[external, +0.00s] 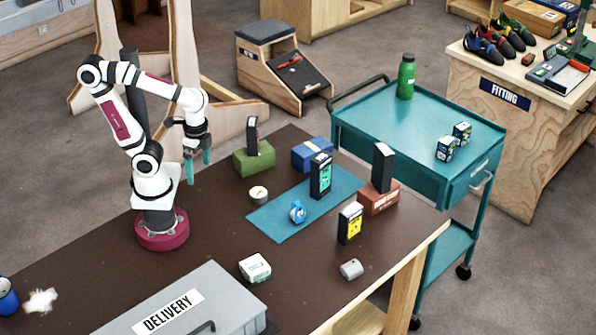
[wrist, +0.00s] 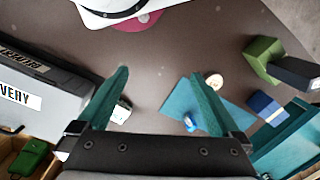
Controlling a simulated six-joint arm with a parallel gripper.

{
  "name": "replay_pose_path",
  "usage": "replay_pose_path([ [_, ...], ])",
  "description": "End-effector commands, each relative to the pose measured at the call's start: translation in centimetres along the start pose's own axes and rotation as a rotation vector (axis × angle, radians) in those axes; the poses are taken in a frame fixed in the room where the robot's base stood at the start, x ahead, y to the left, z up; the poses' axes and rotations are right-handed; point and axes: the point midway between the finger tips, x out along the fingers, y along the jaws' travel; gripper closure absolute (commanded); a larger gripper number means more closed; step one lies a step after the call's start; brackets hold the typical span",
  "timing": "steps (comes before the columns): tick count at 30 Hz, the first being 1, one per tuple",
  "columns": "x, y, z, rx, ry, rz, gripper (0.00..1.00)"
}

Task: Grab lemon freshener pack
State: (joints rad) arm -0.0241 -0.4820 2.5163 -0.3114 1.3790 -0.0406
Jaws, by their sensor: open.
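A dark upright pack with a yellow front (external: 350,223), likely the lemon freshener pack, stands on the brown table near its right edge, just off the teal mat. A similar dark pack with a green front (external: 321,176) stands at the mat's far edge. My gripper (external: 197,160) is raised at the table's left side, well apart from both packs. Its teal fingers are spread with nothing between them, and they also show in the wrist view (wrist: 160,76). I cannot make out the yellow pack in the wrist view.
The teal mat (external: 275,222) holds a small blue object (external: 297,212). Dark upright boxes stand on the green block (external: 254,161) and the brick-red block (external: 379,200).

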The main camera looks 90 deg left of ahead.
Motion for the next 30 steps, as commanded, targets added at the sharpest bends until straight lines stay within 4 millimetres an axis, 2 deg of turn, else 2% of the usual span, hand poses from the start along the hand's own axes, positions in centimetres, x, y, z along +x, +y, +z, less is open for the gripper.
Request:
replay_pose_path([
  [2, 0.0, 1.4, -3.5, -0.254, -0.021, 0.192, 0.0],
  [3, -0.1, 2.1, -6.4, -0.449, -0.037, 0.33, 0.0],
  [5, -0.1, 1.9, -11.7, -0.779, -0.072, 0.555, 0.0],
  [6, 0.1, 0.9, -15.5, -1.0, -0.101, 0.704, 0.0],
  [8, 0.9, -1.8, -20.7, -1.319, -0.154, 0.921, 0.0],
  [9, 1.8, -4.2, -23.7, -1.514, -0.191, 1.058, 0.0],
  [12, 4.5, -10.8, -28.7, -1.904, -0.279, 1.351, 0.0],
  [15, 6.9, -15.6, -30.7, -2.133, -0.342, 1.547, 0.0],
  [18, 8.1, -17.6, -31.6, -2.226, -0.372, 1.636, 0.0],
  [20, 8.5, -17.4, -32.6, -2.236, -0.378, 1.649, 0.0],
  [27, 10.5, -14.4, -38.4, -2.232, -0.377, 1.644, 0.0],
  [30, 11.0, -13.8, -39.9, -2.233, -0.375, 1.644, 0.0],
])
